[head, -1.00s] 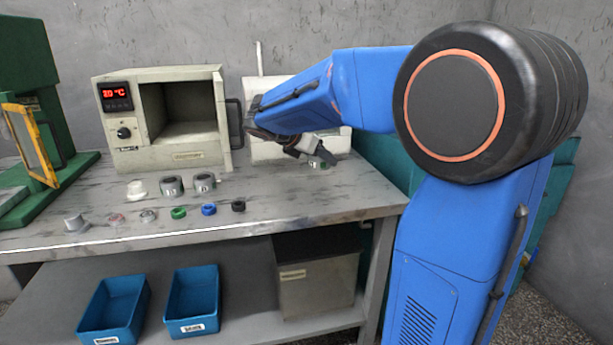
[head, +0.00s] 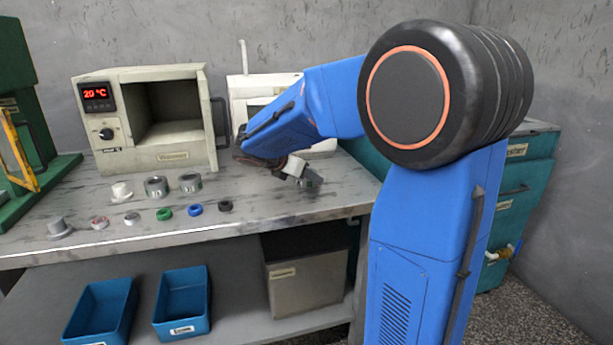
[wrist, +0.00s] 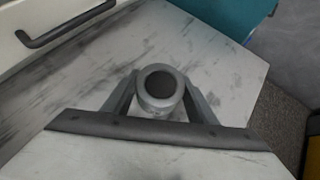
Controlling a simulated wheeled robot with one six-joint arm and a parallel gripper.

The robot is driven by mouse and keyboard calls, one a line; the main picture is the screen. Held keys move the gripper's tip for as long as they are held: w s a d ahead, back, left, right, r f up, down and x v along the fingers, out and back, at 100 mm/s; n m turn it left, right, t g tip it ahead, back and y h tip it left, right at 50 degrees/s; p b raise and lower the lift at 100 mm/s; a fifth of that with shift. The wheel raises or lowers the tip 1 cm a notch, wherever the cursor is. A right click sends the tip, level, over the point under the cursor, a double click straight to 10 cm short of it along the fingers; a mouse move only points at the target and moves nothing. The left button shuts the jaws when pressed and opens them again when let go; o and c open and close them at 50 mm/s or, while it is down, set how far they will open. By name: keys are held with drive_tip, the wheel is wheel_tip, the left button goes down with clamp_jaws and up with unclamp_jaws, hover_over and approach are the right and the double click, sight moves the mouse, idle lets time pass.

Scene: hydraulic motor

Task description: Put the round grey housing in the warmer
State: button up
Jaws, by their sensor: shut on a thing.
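The warmer (head: 188,157) is a beige box oven on the back of the bench in the head view. Its front is open, its cavity looks empty, and its red display reads 20 °C. The round grey housing (wrist: 160,103) sits between the two fingers of my gripper (wrist: 160,90) in the wrist view, its dark round bore facing the camera. My gripper is shut on it. In the head view my gripper (head: 300,172) is over the right part of the bench, right of the warmer, with the grey housing (head: 311,180) at its tip. Whether the housing touches the bench is unclear.
Two grey rings (head: 157,187), a white part (head: 121,192) and several small coloured rings (head: 195,210) lie before the warmer. The warmer's open door with its handle (head: 219,122) stands at its right. A white machine (head: 238,92) is behind my arm.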

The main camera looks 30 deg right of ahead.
drive_tip(key=o, duration=1.5)
drive_tip(key=shift+c, duration=0.2)
